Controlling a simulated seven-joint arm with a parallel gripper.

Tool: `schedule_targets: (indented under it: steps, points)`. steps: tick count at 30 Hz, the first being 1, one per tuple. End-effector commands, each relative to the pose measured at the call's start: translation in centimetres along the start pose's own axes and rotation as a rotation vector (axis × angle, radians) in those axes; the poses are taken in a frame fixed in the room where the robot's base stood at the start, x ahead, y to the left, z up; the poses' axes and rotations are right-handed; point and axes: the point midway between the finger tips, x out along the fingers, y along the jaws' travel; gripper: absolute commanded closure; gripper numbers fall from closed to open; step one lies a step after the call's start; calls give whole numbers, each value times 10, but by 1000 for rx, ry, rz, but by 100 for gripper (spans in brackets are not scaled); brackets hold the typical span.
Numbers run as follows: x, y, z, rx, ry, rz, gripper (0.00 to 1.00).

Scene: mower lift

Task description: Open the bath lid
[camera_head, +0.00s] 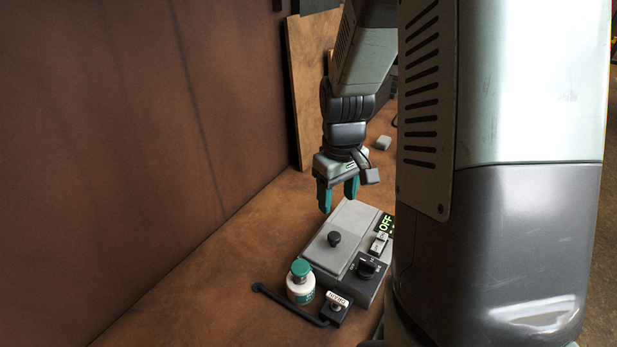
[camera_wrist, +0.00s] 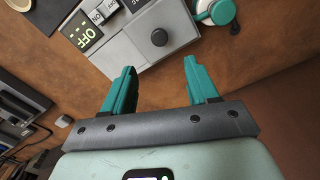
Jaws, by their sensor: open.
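The bath is a grey box (camera_head: 368,288) on the brown bench, with a flat grey lid (camera_head: 336,259) that lies shut on it. A round black knob (camera_head: 335,239) stands up from the lid; it also shows in the wrist view (camera_wrist: 159,37). A green "OFF" display (camera_head: 386,223), a small switch (camera_head: 379,242) and a black dial (camera_head: 369,266) sit on the box beside the lid. My gripper (camera_head: 338,205) is open, with teal fingers pointing down, above and behind the far end of the box. In the wrist view its fingers (camera_wrist: 158,72) are apart and empty, short of the knob.
A white bottle with a teal cap (camera_head: 300,282) stands close by the near left corner of the box. A black rod (camera_head: 287,305) and a small labelled block (camera_head: 336,308) lie in front. A brown wall (camera_head: 110,150) rises at left. A wooden board (camera_head: 306,90) leans behind.

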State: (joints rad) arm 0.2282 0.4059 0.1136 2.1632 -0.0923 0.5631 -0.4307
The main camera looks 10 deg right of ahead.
Motion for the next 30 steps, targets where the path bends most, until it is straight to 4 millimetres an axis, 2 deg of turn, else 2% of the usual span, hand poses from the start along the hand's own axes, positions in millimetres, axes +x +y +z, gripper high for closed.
schedule_targets:
  steps: [8,15,21,24,30]
  points:
    - [31,1,0,-10,-14,-14,41]
    - [77,0,1,-11,-15,-14,41]
    - [106,1,1,-10,-12,-12,41]
    - [115,0,1,-10,-12,-12,41]
    - [119,1,0,-9,-9,-10,41]
